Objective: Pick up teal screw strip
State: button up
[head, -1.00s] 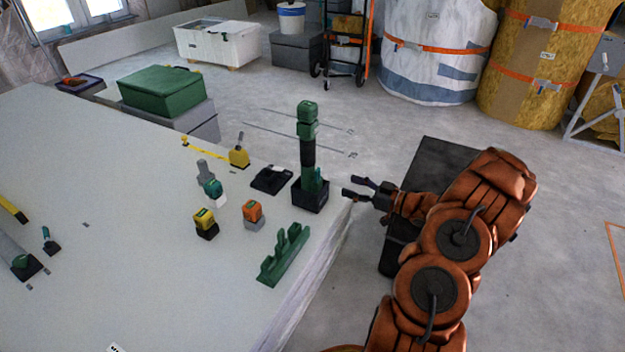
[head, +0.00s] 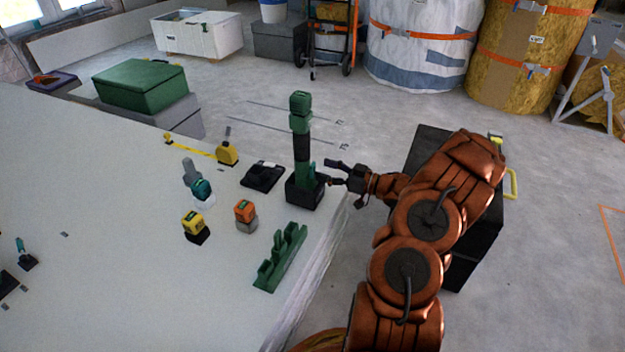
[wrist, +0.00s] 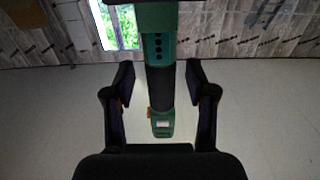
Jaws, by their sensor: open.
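A tall green and black tool (head: 301,150) stands upright in a black square base (head: 300,192) near the table's right edge. My gripper (head: 330,172) is open just right of its lower part, fingers pointing at it. In the wrist view, the tool's dark shaft (wrist: 159,88) appears between the spread fingers, with room on both sides. A teal piece with a row of dark holes (wrist: 159,48) shows above the shaft. A small teal-topped item (head: 202,187) stands farther left on the table. I cannot tell for sure which teal piece is the screw strip.
A green notched holder (head: 280,258) lies near the table's right edge. Yellow (head: 195,225) and orange (head: 245,213) items stand left of it, a black tray (head: 263,175) behind. A black case (head: 475,240) stands behind my arm.

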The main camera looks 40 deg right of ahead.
aim_at(314, 166)
jog(key=shift+b+x, duration=0.65)
jog(key=shift+x, duration=1.2)
jog(key=shift+r, duration=0.1)
grip_shut()
